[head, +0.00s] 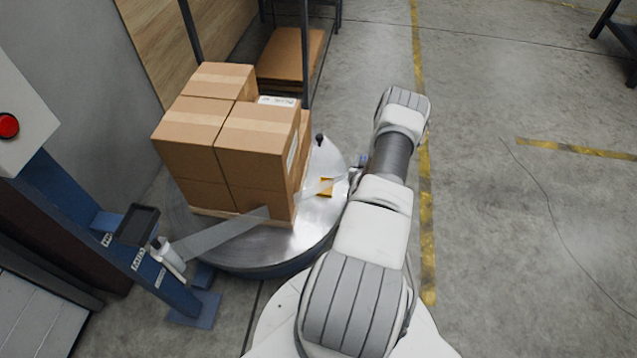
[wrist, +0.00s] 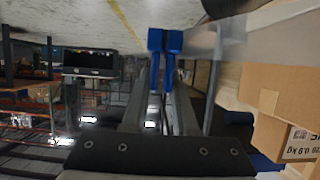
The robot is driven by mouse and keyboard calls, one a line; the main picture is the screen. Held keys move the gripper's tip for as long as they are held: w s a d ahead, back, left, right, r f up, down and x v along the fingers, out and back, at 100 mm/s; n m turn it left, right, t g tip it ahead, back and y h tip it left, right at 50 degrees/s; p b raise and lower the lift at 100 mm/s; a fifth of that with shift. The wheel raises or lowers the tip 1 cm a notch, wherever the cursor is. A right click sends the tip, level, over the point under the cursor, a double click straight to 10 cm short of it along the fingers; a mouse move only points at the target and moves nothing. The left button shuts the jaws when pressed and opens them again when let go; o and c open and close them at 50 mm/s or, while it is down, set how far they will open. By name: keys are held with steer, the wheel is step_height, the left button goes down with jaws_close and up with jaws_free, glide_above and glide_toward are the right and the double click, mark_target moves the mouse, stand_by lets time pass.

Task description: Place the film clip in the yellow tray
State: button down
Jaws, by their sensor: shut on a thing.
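My gripper (wrist: 165,48) is shut on the film clip, with blue parts showing at the fingertips in the wrist view. I cannot tell clearly where the clip ends and the fingertips begin. In the head view a small blue piece shows at my gripper (head: 361,161), partly hidden by my arm. A translucent film strip (head: 225,234) stretches from the roll on the blue post toward my gripper; it also shows in the wrist view (wrist: 232,42). The yellow tray (head: 326,187) lies on the turntable, left of and below my gripper, partly covered by the film.
Stacked cartons (head: 235,135) stand on the round metal turntable (head: 275,245). A blue post (head: 115,245) with a film roll (head: 168,257) stands at the left. A rack (head: 290,55) stands behind. The floor to the right is open, with yellow lines and a thin dark line.

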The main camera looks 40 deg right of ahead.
steer(key=shift+w+f, duration=0.1)
steer(key=shift+w, duration=0.4)
steer(key=w+a+f+b, duration=0.1)
steer(key=w+a+f, duration=0.1)
steer(key=a, duration=0.1)
steer(key=w+a+f+b, duration=0.1)
steer(key=w+a+f, duration=0.1)
steer(key=a, duration=0.1)
steer(key=w+a+f+b, duration=0.2)
steer(key=w+a+f, duration=0.1)
steer(key=shift+a, duration=0.1)
step_height(320, 180, down, 4)
steer(key=shift+f+b, duration=0.1)
steer(key=shift+b, duration=1.15)
steer(key=c, duration=0.7)
jaws_free()
steer(key=shift+r, duration=0.2)
